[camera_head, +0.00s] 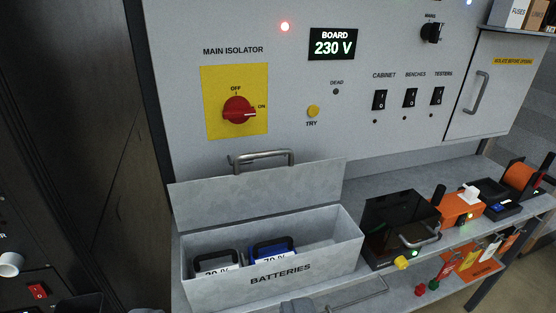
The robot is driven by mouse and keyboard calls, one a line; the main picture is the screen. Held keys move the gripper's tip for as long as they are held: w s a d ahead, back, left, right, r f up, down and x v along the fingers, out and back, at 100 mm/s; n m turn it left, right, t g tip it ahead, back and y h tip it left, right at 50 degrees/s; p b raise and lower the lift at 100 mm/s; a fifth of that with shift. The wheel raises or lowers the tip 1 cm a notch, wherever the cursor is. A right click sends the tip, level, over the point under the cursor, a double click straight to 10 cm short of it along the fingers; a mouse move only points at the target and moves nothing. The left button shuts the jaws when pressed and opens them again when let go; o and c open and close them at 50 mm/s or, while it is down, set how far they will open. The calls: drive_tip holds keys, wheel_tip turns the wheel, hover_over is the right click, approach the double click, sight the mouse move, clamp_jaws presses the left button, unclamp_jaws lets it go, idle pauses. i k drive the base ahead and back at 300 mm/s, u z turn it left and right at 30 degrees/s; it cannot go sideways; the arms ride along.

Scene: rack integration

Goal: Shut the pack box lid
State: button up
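The pack box (330,257) is a grey metal box marked BATTERIES on the bench, at the bottom middle of the view. Its lid (258,192) stands open, tilted up at the back, with a bent metal handle (292,158) on its top edge. Two packs are inside: one dark-handled pack with a white percent label (216,268) and a blue one (286,246) beside it. The right part of the box is empty. No gripper fingers show. A small blue-grey shape at the bottom edge below the box cannot be made out.
Behind the box is a grey panel with a red main isolator knob (238,110) on yellow and a 230 V display (333,44). A black box (398,222) stands close on the right, then an orange unit (461,207). A dark cabinet (75,120) is at left.

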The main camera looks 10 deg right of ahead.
sight(212, 200)
drive_tip(key=u, duration=0.2)
drive_tip(key=i, duration=1.2)
drive_tip(key=z, duration=0.4)
